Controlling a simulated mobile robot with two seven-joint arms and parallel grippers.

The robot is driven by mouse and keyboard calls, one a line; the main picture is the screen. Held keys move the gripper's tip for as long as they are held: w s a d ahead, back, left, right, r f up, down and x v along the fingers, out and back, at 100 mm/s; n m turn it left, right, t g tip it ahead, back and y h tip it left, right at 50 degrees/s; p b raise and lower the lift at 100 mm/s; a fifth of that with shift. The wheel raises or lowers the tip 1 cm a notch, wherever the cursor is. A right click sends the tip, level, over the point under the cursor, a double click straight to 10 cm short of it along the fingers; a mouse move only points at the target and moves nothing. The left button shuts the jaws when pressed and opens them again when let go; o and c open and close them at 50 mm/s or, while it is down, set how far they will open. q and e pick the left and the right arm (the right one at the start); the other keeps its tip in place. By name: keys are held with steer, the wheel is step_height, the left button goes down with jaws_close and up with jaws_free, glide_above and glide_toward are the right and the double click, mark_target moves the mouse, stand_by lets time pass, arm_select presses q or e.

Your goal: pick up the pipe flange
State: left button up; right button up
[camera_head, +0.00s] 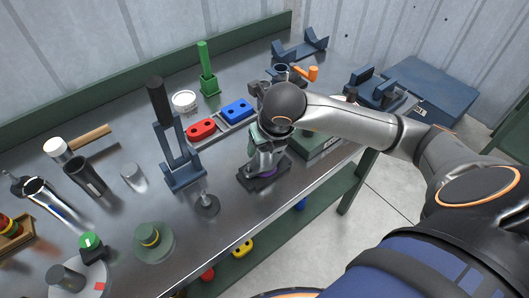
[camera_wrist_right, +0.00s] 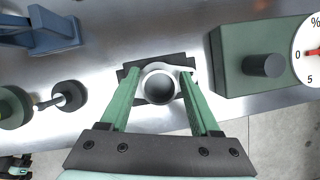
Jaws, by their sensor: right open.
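The pipe flange (camera_wrist_right: 160,86), a light grey ring with a round opening and a small ear at its right, sits on a dark square base (camera_wrist_right: 130,83) in the right wrist view. My right gripper (camera_wrist_right: 159,76) is open, pointing down over it, with one green finger on each side of the ring. I cannot tell whether the fingers touch it. In the head view my right gripper (camera_head: 262,158) stands over the dark base (camera_head: 248,183) near the front edge of the bench and hides most of the flange. My left gripper is not in view.
A green box with a dial (camera_wrist_right: 238,75) stands close to the right. A dark knob on a stem (camera_head: 207,205) and a blue-grey upright stand (camera_head: 184,178) are to the left. Red (camera_head: 200,130) and blue (camera_head: 237,111) blocks lie behind. The bench's front edge is near.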

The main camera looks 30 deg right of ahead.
jaws_close()
stand_by(0.4)
steer(key=shift+r, duration=0.15)
